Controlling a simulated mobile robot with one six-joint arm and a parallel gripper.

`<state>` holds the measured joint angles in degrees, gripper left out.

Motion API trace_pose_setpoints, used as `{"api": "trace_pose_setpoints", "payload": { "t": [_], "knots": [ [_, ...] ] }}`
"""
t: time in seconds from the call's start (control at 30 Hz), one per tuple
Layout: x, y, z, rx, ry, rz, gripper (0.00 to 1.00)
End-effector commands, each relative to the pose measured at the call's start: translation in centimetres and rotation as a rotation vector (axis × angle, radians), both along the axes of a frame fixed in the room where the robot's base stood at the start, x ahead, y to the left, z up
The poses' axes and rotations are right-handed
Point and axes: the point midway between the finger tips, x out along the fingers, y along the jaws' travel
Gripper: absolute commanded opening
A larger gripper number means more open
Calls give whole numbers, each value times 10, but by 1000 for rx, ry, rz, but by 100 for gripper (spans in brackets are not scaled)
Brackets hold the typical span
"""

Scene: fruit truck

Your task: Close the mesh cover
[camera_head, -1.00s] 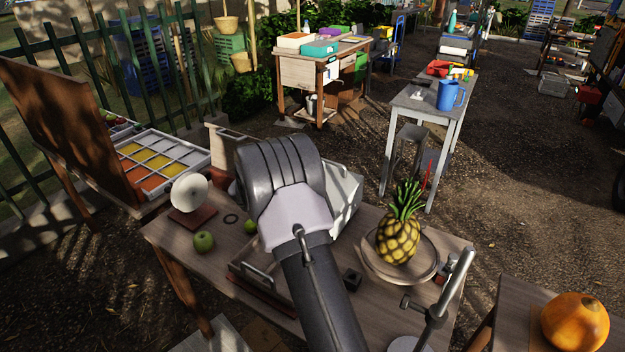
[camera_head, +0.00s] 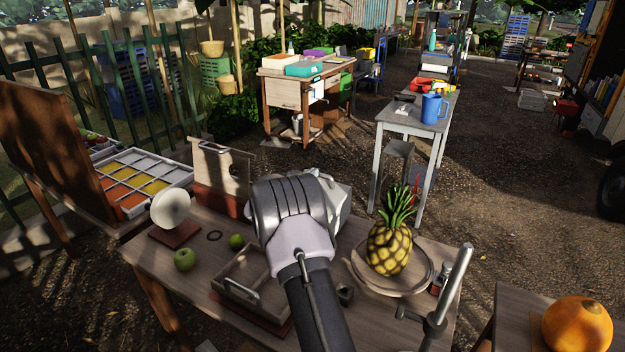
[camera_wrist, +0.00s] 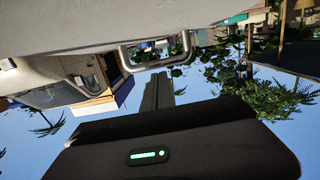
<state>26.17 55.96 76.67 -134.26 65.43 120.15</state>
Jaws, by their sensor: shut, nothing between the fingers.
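I cannot pick out a mesh cover with certainty. In the wrist view, my gripper (camera_wrist: 157,92) has its two dark fingers together with nothing between them. A grey metal handle loop (camera_wrist: 186,48) shows close by; I cannot tell whether the fingers touch it. The loop hangs from a broad pale grey surface (camera_wrist: 90,22) across the top of that view. In the head view, my arm crosses the wooden table (camera_head: 155,262) and hides the gripper. A pale grey box-like thing (camera_head: 334,204) shows partly behind my arm.
A pineapple (camera_head: 389,248) stands on a round plate to the right, near a metal post (camera_head: 452,285).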

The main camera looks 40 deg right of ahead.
Motion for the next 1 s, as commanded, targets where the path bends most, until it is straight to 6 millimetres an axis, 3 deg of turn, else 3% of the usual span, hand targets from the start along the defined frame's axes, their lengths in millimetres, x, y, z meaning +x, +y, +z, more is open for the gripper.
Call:
{"api": "trace_pose_setpoints", "payload": {
  "t": [0.43, 0.63, 1.0],
  "knots": [
    [1, -6, -7, 2, 1, 0, 0],
    [5, -22, -23, 94, 27, -3, 0],
    [7, -23, -23, 113, 33, 1, 0]
  ]
}}
